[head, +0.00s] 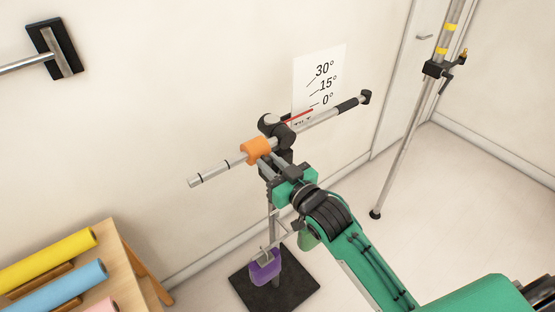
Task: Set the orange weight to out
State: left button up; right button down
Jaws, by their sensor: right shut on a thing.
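The orange weight (255,150) is a collar around a silver bar (213,172). It sits a little left of the bar's black pivot (276,130), inward of the dark rings toward the bar's free left end. My right gripper (264,160) reaches in from the lower right and is shut on the orange weight, its fingers partly hiding the weight's right side. My left gripper is not in view.
The stand's black base (288,292) is on the floor, with a purple piece (265,266) low on the stand. A wooden rack (125,265) with coloured rolls is at lower left. A pole with yellow bands (404,145) stands at right.

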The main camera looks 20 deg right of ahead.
jog(key=s+a, duration=0.1)
jog(key=a, duration=0.3)
jog(key=s+a+p, duration=0.1)
jog(key=s+a, duration=0.1)
jog(key=a, duration=0.2)
jog(key=s+a, duration=0.1)
jog(key=a, duration=0.3)
jog(key=shift+s, duration=0.2)
jog(key=shift+d, duration=0.1)
jog(key=c, duration=1.6)
grip_release()
jog(key=o, duration=0.4)
jog(key=shift+c, duration=0.2)
jog(key=shift+a, duration=0.2)
